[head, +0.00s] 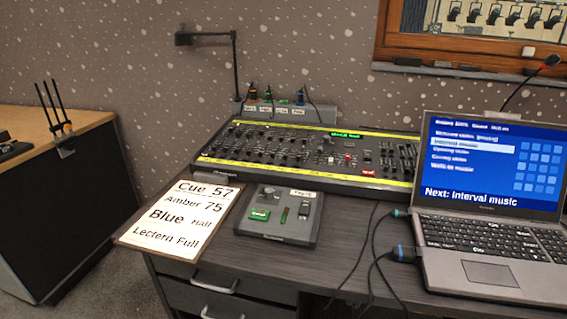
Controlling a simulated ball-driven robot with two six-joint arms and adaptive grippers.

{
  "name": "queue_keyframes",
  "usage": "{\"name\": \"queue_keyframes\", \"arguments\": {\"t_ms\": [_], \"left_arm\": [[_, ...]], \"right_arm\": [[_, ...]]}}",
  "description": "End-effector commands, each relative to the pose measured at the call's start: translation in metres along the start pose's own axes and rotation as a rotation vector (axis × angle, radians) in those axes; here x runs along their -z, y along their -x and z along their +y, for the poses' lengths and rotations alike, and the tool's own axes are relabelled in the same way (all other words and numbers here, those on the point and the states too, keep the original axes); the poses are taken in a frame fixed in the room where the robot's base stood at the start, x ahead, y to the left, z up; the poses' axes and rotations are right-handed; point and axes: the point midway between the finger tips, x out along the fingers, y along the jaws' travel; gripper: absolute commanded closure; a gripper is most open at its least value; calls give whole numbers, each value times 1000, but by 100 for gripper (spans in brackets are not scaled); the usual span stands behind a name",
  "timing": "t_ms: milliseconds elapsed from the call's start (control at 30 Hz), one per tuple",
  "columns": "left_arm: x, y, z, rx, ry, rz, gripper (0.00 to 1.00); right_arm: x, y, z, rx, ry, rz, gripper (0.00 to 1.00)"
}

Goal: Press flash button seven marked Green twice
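The lighting desk (300,158) is a dark console with yellow strips along its back and front edges, lying on the dark table. Rows of small faders and knobs fill its left and middle part, and a green lit display (345,133) sits at its back. The flash buttons are too small to tell apart, and I cannot read which is seven or marked Green. Neither of my grippers is in view, and nothing covers the lighting desk.
A grey box (280,234) with a green button stands in front of the lighting desk. A cue card (180,218) lies left of it, and an open laptop (490,210) stands at right. Cables (375,245) run between. A lamp (236,70) rises behind.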

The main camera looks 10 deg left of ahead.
Motion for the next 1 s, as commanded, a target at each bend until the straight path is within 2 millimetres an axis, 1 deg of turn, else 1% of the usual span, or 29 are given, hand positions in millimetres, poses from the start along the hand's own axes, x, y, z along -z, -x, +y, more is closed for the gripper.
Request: {"name": "queue_keyframes", "arguments": {"t_ms": [33, 167, 1000], "left_arm": [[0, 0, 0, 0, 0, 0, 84], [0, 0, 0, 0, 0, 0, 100], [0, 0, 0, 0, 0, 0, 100]], "right_arm": [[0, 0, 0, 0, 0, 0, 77], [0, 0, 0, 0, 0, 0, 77], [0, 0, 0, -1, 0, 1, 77]]}}
